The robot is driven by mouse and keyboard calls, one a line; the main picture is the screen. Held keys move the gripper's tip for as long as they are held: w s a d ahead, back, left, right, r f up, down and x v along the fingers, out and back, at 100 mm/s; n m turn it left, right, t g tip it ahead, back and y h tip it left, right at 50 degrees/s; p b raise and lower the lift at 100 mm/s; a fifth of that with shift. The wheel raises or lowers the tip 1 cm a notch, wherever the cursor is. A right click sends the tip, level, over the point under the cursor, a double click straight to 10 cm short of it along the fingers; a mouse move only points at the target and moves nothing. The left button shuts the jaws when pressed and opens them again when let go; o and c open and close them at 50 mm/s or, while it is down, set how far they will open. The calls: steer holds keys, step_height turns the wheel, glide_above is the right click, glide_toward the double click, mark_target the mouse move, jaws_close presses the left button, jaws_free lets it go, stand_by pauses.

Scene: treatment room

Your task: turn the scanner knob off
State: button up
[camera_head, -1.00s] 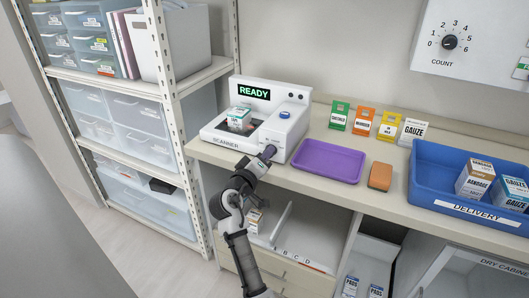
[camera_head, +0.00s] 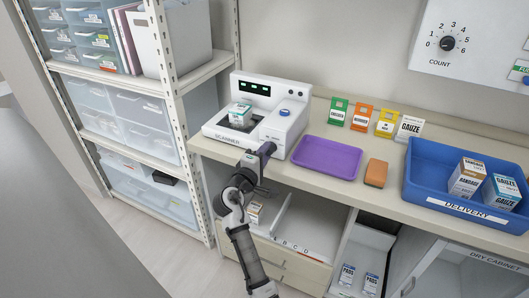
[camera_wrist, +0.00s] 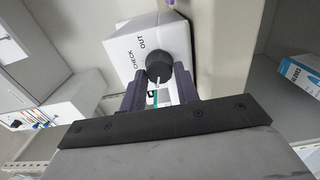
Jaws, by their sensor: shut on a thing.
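The white scanner (camera_head: 258,128) stands at the left end of the counter, with a blue button (camera_head: 284,113) on its top. Its dark display (camera_head: 254,89) shows a few small pale marks and no word I can read. A small box (camera_head: 240,114) sits in its tray. In the wrist view, the dark round scanner knob (camera_wrist: 159,66) has a white pointer line and the labels CHECK and OUT near it. My gripper (camera_wrist: 159,84) is shut on the knob, one purple finger on each side. In the head view my gripper (camera_head: 265,150) hides the knob at the scanner's front.
A purple tray (camera_head: 327,158), an orange-brown block (camera_head: 376,173) and several upright cards line the counter to the right. A blue delivery bin (camera_head: 425,190) stands further right. White shelving (camera_head: 178,110) rises close on the left. A dial labelled COUNT (camera_head: 447,43) is on the wall.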

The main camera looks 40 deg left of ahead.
stand_by(0.4)
steer(key=o, duration=1)
steer(key=shift+c, duration=0.2)
steer(key=b+v, duration=0.3)
steer(key=v, duration=1.1)
steer(key=shift+b, duration=0.4)
steer(key=shift+w, duration=0.15)
